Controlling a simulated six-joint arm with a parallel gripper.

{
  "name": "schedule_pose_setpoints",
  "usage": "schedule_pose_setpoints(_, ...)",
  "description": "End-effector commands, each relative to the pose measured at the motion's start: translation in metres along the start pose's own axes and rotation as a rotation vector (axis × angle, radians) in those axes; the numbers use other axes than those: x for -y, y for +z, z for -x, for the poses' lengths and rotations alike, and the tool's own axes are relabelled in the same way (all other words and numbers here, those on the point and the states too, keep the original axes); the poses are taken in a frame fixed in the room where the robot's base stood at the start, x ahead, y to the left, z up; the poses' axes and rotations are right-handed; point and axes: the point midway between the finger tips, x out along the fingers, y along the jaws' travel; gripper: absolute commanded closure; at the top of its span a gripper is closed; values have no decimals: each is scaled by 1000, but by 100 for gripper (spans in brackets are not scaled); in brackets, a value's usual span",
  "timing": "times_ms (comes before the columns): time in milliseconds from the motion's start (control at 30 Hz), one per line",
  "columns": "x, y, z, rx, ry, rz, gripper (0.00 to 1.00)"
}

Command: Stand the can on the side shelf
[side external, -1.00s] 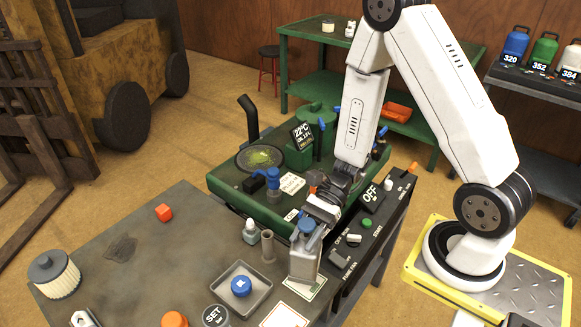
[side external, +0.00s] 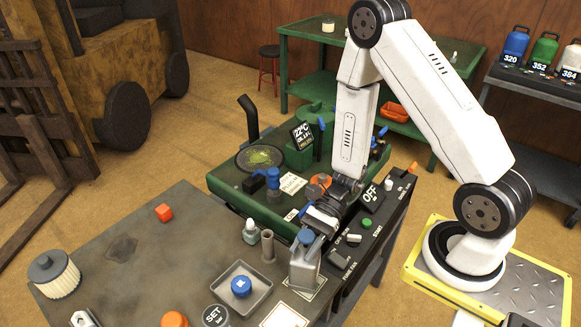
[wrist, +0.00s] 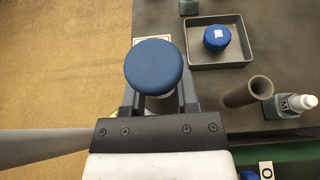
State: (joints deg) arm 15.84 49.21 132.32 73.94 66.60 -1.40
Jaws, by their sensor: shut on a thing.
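The can (side external: 304,270) is a grey container with a blue cap (side external: 306,237). My gripper (side external: 311,232) is shut on it near the top, at the right edge of the grey bench top (side external: 190,235). The can looks close to upright, with its base over a pale marked square (side external: 319,287). I cannot tell whether the base touches the surface. In the wrist view the round blue cap (wrist: 153,67) sits between the fingers and hides most of the can's body.
A grey tray (side external: 262,296) holding a blue cap stands left of the can. A tube (side external: 268,246) and a small bottle (side external: 251,232) stand behind it. A switch panel (side external: 365,235) and the green mower (side external: 235,190) lie close on the right and behind.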

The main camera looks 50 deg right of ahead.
Motion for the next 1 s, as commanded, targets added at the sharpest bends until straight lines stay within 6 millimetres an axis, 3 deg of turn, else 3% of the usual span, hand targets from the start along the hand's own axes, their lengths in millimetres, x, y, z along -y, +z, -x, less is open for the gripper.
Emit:
schedule_pose_setpoints(33,0,0,0,0,0,0,53)
schedule_pose_setpoints(100,0,0,0,0,0,0,30)
schedule_pose_setpoints(133,0,0,0,0,0,0,27)
schedule_pose_setpoints(633,0,3,1,0,0,1,27)
schedule_pose_setpoints(1000,1,3,37,-1,-6,1,27)
